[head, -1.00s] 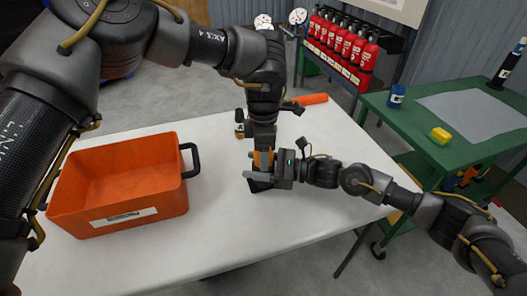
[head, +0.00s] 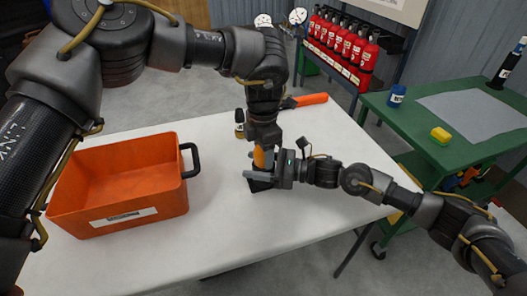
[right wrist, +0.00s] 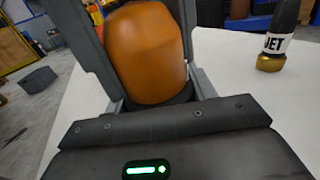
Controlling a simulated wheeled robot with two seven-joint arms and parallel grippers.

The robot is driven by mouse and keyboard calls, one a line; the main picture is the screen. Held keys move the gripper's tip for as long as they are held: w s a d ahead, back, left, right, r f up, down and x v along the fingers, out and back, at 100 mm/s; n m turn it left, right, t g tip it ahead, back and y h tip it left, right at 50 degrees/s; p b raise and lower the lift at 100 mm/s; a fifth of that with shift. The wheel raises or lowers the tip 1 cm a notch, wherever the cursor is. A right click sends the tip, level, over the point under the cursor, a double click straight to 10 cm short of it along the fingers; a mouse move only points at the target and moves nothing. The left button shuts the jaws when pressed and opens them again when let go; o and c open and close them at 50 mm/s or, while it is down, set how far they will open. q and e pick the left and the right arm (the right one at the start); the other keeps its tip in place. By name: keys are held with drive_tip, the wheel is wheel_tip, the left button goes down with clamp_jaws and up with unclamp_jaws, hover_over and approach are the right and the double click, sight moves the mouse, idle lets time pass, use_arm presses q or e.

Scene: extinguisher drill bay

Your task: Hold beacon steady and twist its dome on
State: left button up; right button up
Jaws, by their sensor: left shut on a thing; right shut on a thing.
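The beacon stands on the white table between my grippers. Its orange dome (head: 260,158) sits upright on its dark base (head: 258,186). The right wrist view shows the dome (right wrist: 147,55) close up, touching the dark base (right wrist: 162,99); the join is partly hidden. My left gripper (head: 263,146) comes down from above and is shut on the dome. My right gripper (head: 264,177) reaches in from the right, low down, and is shut on the base. Its fingers run along both sides in the right wrist view, with its palm in front.
An orange bin (head: 125,187) with a black handle stands at the left of the table (head: 310,215). A green bench (head: 460,160) stands at right. The front right tabletop is clear.

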use_arm(q)
drive_tip(key=shift+n, duration=0.8)
drive_tip(key=o, duration=1)
drive_tip(key=shift+s+d, duration=0.1)
drive_tip(key=shift+s, duration=0.05)
